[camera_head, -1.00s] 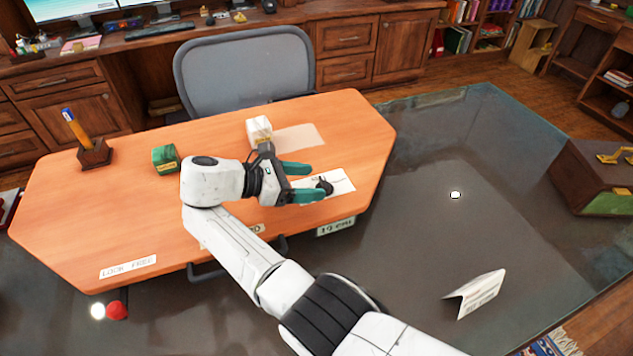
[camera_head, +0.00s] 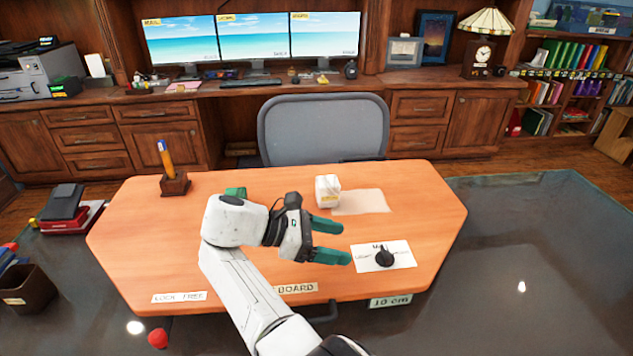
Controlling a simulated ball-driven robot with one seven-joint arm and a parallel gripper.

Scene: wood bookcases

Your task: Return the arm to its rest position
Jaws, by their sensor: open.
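My gripper (camera_head: 345,243) has green fingers that stand apart with nothing between them. It is over the right half of the orange wooden board (camera_head: 230,270), pointing right. A small black object (camera_head: 384,257) sits on a white card (camera_head: 400,250) just right of the fingertips, apart from them. My white arm reaches up from the bottom middle and bends at the elbow above the board. A green block (camera_head: 236,191) is mostly hidden behind my arm.
A white block (camera_head: 328,190) and a pale sheet (camera_head: 362,201) are behind my gripper. An office chair (camera_head: 323,130) is beyond the board. The dark glass table (camera_head: 530,250) is clear at right.

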